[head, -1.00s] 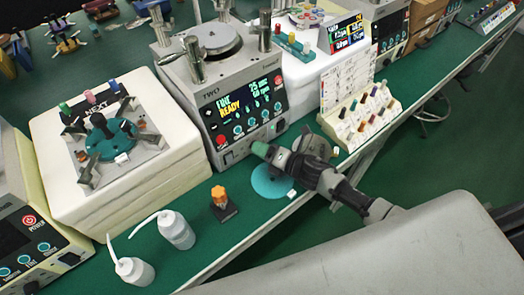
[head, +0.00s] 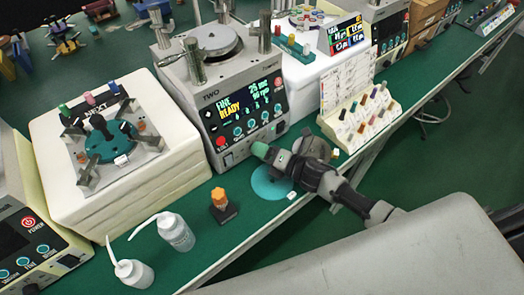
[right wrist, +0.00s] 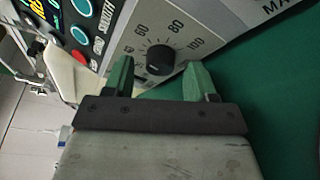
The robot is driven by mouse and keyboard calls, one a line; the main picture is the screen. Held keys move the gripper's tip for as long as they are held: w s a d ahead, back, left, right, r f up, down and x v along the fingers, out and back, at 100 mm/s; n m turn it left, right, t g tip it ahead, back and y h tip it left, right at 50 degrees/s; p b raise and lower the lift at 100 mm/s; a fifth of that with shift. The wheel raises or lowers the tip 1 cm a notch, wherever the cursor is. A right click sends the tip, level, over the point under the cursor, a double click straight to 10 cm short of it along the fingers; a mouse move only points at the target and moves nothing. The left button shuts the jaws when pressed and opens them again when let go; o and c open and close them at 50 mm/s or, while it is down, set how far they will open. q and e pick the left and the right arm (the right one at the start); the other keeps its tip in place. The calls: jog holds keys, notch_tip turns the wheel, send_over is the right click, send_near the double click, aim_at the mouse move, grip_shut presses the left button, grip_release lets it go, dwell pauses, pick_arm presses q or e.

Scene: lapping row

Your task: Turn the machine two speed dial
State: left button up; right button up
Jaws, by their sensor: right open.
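Machine two (head: 203,99) is a grey lapping machine with a lit screen reading READY, left of centre in the head view. Its speed dial (right wrist: 160,60) is a round black knob on the pale front panel in the right wrist view, with scale marks 60, 80 and 100 around it. I cannot read its pointer. My right gripper (right wrist: 158,80) is open and empty. Its green fingertips lie to either side of the dial, slightly short of it. In the head view the right gripper (head: 270,156) is in front of the machine's lower front, hiding the dial. My left gripper is not in view.
A teal disc (head: 271,186) lies under my right gripper. An orange-topped part (head: 221,201) and two white squeeze bottles (head: 176,232) stand on the green bench left of it. A rack of coloured pegs (head: 362,122) stands to the right. Red and teal buttons (right wrist: 80,35) are beside the dial.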

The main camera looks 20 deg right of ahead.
jog(key=b+v, duration=0.1)
jog(key=v, duration=0.9)
jog(key=shift+s+d+b, duration=0.2)
jog(key=shift+s+b, duration=0.05)
jog(key=shift+b, duration=0.05)
jog(key=r+n+h+p, duration=0.1)
jog(key=p, duration=0.2)
jog(key=a+r+n+h+p, duration=0.1)
jog(key=p, duration=0.2)
jog(key=shift+s+a+r+g, duration=0.2)
jog(key=shift+a+g, duration=0.1)
jog(key=shift+g, duration=0.1)
jog(key=shift+r+n+h+p, duration=0.1)
jog(key=shift+n+h+p, duration=0.2)
jog(key=shift+h+p, duration=0.1)
jog(key=shift+w+a+f, duration=0.25)
jog(key=shift+w+a, duration=0.05)
jog(key=shift+w, duration=0.1)
jog(key=x, duration=1)
jog(key=shift+d+p, duration=0.1)
jog(key=shift+p, duration=0.2)
jog(key=shift+c, duration=0.4)
